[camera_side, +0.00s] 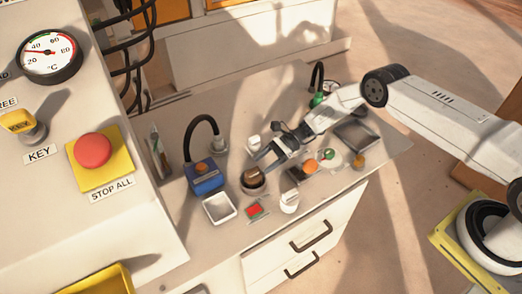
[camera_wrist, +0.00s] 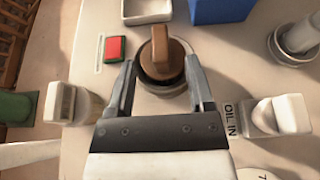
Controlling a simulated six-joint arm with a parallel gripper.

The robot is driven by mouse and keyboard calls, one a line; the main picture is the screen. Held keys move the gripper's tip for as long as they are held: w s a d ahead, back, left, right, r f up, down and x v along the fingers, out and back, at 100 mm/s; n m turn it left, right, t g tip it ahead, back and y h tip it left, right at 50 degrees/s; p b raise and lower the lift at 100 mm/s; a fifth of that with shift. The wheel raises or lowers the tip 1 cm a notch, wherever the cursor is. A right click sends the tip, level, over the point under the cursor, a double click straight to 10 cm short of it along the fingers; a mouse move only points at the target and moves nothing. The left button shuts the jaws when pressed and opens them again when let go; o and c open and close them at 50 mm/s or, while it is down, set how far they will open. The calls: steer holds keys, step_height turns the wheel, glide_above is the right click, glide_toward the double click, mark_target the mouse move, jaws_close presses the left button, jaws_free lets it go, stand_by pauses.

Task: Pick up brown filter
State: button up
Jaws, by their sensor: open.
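The brown filter (camera_wrist: 160,54) stands in a round dark-rimmed holder (camera_wrist: 148,86) in the wrist view, with a raised ridge on its top. In the side view the brown filter (camera_side: 254,176) shows on the worktop near the blue box. My gripper (camera_wrist: 160,70) is open, with one finger on each side of the holder's near edge. The filter lies between and just beyond the fingertips. I see no clear contact. In the side view my gripper (camera_side: 262,160) reaches down beside the filter from the upper right.
A red button (camera_wrist: 115,48), a white tray (camera_wrist: 147,10) and a blue box (camera_wrist: 222,10) surround the filter. White knobs stand to the left (camera_wrist: 70,103) and right (camera_wrist: 280,116), the right one by an "OIL IN" label. A black hose (camera_side: 202,122) arches behind the blue box.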

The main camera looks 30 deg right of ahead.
mark_target(252, 170)
steer(key=shift+x, duration=2.5)
jaws_close()
